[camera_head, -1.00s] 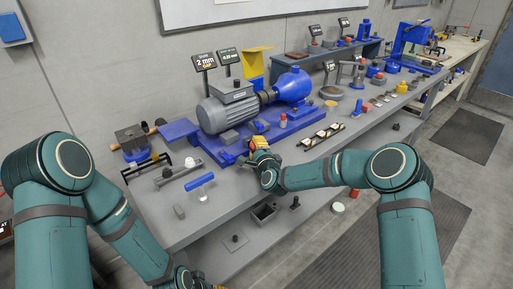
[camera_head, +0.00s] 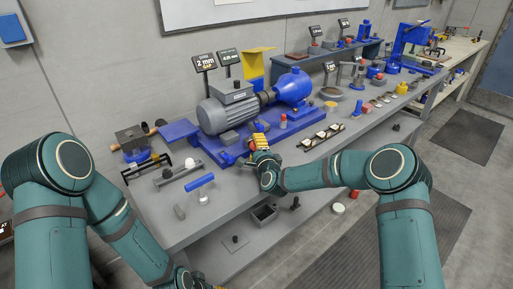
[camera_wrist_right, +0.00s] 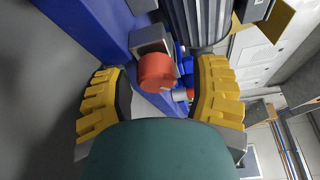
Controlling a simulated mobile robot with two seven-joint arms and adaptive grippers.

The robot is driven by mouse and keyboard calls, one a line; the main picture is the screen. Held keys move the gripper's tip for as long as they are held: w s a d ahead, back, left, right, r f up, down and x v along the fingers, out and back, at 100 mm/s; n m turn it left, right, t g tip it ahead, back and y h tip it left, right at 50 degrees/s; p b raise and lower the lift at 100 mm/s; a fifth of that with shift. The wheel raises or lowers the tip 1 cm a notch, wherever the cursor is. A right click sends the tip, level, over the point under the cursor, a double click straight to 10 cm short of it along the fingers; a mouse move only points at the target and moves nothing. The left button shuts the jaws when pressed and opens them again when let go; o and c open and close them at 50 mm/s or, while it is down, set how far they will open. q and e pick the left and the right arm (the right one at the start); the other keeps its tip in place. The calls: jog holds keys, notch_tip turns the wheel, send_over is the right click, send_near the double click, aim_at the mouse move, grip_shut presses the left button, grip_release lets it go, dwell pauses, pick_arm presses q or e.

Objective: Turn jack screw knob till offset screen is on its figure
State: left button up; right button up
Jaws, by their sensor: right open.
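The red jack screw knob (camera_wrist_right: 157,72) shows in the right wrist view, in front of a grey block on the blue base. My right gripper (camera_wrist_right: 161,80) is open, with one yellow finger on each side of the knob and gaps between. In the head view this gripper (camera_head: 259,142) is at the front edge of the blue motor base and hides the knob. Two dark screens stand behind the motor: one (camera_head: 205,62) reads 2 mm, and the other (camera_head: 229,57) has a figure too small to read surely. My left gripper (camera_head: 198,283) is mostly cut off at the bottom edge.
A grey motor (camera_head: 227,108) and blue pump (camera_head: 292,87) stand on the base (camera_head: 212,148). A tray of small plates (camera_head: 321,137) lies right of my right gripper. A blue-handled tool (camera_head: 200,183) and several parts lie at the left front of the bench.

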jog(key=shift+s+f, duration=0.2)
jog(key=shift+f, duration=0.1)
jog(key=shift+s, duration=0.25)
jog(key=shift+r+v, duration=0.1)
jog(key=shift+v, duration=1.7)
jog(key=shift+r+v, duration=0.15)
jog(key=shift+v, duration=1.65)
jog(key=shift+d, duration=0.1)
